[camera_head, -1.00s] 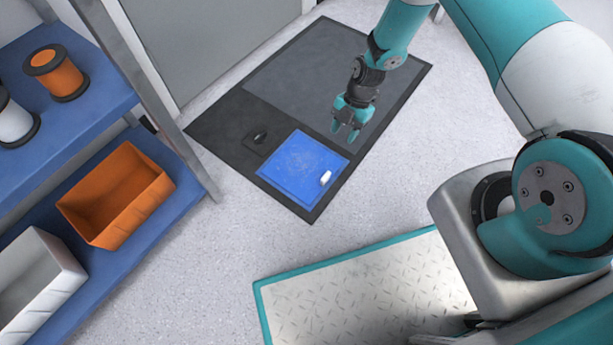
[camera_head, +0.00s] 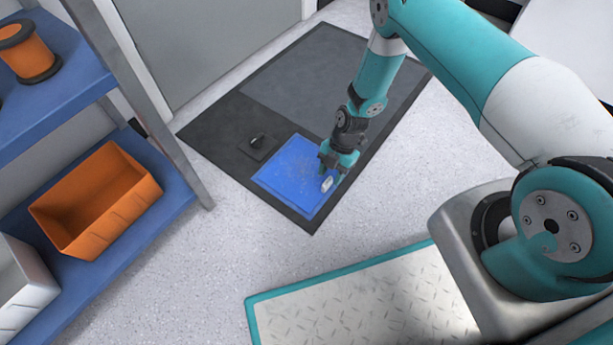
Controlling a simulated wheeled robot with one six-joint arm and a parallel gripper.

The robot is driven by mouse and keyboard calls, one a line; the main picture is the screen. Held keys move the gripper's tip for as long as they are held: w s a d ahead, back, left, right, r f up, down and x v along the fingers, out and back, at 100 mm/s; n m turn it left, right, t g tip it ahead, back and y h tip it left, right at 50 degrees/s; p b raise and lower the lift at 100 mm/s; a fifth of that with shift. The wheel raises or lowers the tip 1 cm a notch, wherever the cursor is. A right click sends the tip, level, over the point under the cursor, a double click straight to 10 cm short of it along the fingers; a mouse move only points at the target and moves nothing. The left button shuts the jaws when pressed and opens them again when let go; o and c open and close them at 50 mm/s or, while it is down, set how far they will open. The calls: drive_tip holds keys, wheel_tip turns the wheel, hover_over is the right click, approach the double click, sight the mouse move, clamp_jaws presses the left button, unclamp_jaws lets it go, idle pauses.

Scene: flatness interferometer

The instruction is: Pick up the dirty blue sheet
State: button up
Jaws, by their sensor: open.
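The blue sheet (camera_head: 293,172) lies flat on the dark floor mat (camera_head: 305,228), with faint dirt specks on its surface. A small white tab (camera_head: 327,184) stands at its right side. My gripper (camera_head: 334,174) points down right at this tab, over the sheet's right edge. It is open. The fingertips are small and partly overlap the tab in this view, so I cannot tell whether they touch it or straddle it.
A small black object with a knob (camera_head: 257,142) sits on the mat left of the sheet. A blue shelf (camera_head: 150,222) at left holds an orange bin (camera_head: 95,200), a white bin (camera_head: 22,290) and an orange spool (camera_head: 30,52). Pale floor (camera_head: 225,245) is clear in front.

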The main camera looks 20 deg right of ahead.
sight(328, 181)
drive_tip(key=b+x, duration=0.2)
drive_tip(key=x, duration=0.1)
drive_tip(key=shift+a+f, duration=0.15)
drive_tip(key=shift+f, duration=0.2)
drive_tip(key=shift+r, duration=0.15)
clamp_jaws()
drive_tip(key=shift+r, duration=0.1)
